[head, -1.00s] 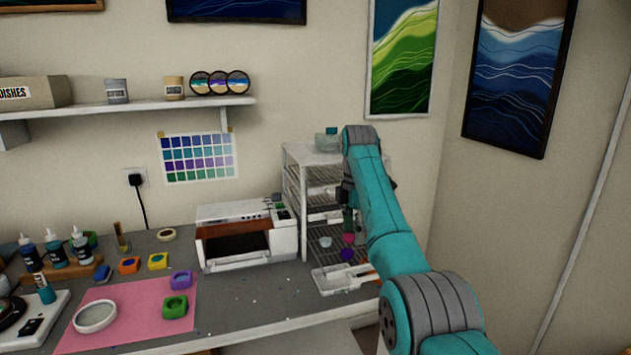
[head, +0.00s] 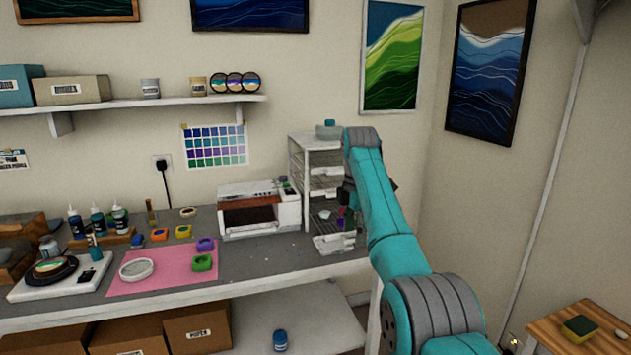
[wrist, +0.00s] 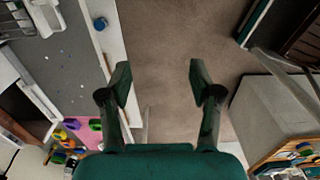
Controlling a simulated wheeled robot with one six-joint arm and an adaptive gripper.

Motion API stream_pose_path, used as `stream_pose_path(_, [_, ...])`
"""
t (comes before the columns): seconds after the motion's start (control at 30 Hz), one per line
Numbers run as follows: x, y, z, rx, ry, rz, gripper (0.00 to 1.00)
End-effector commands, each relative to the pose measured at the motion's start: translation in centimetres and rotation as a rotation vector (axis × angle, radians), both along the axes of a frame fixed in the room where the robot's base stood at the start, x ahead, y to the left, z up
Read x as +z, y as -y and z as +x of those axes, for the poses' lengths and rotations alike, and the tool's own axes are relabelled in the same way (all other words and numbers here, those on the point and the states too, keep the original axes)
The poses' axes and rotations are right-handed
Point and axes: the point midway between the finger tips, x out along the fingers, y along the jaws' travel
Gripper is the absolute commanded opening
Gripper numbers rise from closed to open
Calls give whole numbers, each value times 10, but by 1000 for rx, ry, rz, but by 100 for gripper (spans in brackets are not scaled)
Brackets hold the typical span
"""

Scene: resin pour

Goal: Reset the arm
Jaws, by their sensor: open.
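My gripper (wrist: 160,85) is open and empty in the wrist view, its two dark fingers spread apart over bare floor beside the bench edge. In the head view my teal arm reaches up in front of the wire rack (head: 300,165), and the arm hides most of the gripper there. Nothing shows between the fingers.
The bench (head: 240,276) holds a white oven-like machine (head: 258,208), a pink mat (head: 160,277) with coloured moulds, and bottles. A blue jar (head: 280,340) stands on the lower shelf. A small wooden table (head: 560,335) with a sponge is at right. Floor (wrist: 170,40) between is clear.

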Motion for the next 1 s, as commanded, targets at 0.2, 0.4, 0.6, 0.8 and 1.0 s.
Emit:
stream_pose_path(0.2, [-27,1,4,-30,19,2,64])
stream_pose_path(0.4, [-60,3,8,-68,44,7,64])
stream_pose_path(0.6, [-107,5,11,-125,81,13,64])
stream_pose_path(0.8, [-182,10,7,-216,140,29,64])
stream_pose_path(1.0, [-269,17,-8,-334,219,58,64])
